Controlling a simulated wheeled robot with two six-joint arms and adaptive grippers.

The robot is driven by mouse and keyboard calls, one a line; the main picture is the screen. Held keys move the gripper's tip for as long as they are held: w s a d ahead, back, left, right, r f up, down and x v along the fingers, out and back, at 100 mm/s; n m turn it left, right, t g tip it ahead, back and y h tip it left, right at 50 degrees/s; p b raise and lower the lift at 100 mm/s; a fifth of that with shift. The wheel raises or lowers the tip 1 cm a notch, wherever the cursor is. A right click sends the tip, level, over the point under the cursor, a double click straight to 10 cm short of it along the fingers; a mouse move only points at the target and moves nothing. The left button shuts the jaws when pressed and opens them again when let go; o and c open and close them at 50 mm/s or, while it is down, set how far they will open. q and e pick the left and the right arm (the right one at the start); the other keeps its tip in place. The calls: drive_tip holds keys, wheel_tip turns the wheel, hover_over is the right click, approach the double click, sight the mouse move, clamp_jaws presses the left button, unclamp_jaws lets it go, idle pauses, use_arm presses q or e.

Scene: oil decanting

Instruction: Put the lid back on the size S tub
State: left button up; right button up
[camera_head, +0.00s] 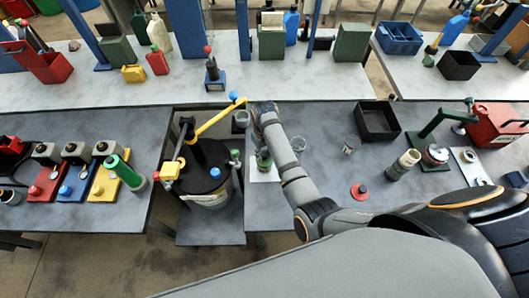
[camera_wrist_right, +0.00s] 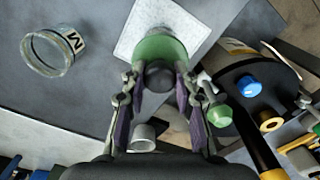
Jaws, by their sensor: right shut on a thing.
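My right gripper (camera_wrist_right: 160,78) is shut on the dark knob of a green lid (camera_wrist_right: 160,48), with one finger on each side. An open clear tub marked M (camera_wrist_right: 55,50) stands apart in the wrist view. My left gripper is not in view.
A black-topped drum (camera_head: 203,165) with a yellow lever (camera_head: 218,118) stands close on the left. Clear tubs (camera_head: 298,143) (camera_head: 350,143) and a red lid (camera_head: 360,191) lie to the right. A black bin (camera_head: 377,121) is at the back right.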

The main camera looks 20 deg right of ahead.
drive_tip(key=shift+f, duration=0.15)
idle(0.6)
drive_tip(key=o, duration=1.5)
drive_tip(key=shift+r, duration=3.55)
drive_tip(key=shift+a, duration=0.1)
clamp_jaws()
